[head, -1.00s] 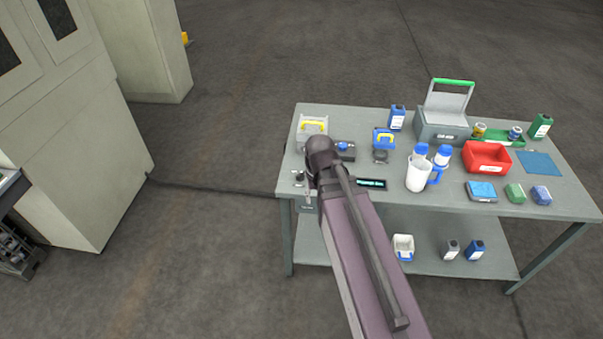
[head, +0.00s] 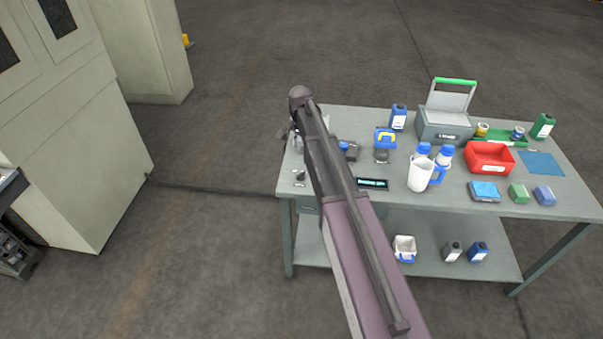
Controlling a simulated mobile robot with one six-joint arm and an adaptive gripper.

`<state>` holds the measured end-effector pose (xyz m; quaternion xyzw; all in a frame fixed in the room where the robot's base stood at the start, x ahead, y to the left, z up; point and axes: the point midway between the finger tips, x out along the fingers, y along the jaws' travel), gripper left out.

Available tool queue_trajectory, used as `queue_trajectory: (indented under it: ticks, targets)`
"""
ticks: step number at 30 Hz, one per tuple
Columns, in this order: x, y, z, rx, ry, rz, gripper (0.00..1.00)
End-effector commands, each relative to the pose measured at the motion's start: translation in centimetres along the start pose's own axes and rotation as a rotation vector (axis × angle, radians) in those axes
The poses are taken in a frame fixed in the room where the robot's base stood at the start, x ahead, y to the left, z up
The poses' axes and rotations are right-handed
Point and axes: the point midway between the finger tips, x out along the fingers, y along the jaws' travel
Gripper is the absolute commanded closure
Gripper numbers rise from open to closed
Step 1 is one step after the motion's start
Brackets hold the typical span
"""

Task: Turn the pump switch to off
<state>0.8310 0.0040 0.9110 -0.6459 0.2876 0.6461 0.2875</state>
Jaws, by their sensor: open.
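Several small controls that could be the pump switch stand on the grey workbench (head: 440,207), and their labels are too small to read. One is a small dark knob (head: 300,175) at the front left. Another is a dark box with a blue top (head: 349,150), partly behind my arm. A third is a dark round piece (head: 381,156) farther right. I cannot tell how any of them is set. My gripper (head: 296,143) is over the left end of the bench, beyond the front-left knob. It is small and partly hidden by my arm; it is open and holds nothing visible.
A dark display with lit text (head: 372,183) is at the front edge. A white jug (head: 421,175), blue-capped bottles, a red bin (head: 489,170) and a grey case with a raised lid (head: 444,127) crowd the right. Large cabinets (head: 65,130) stand left, with clear floor between.

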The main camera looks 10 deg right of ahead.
Motion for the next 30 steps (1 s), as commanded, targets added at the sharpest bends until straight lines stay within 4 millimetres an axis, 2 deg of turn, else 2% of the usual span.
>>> queue_trajectory:
  ticks: [14,30]
  targets:
    - [0.4,0.1,0.0,-0.001,0.000,0.000,0.47]
    - [3.8,0.2,-0.1,0.000,0.000,0.000,0.47]
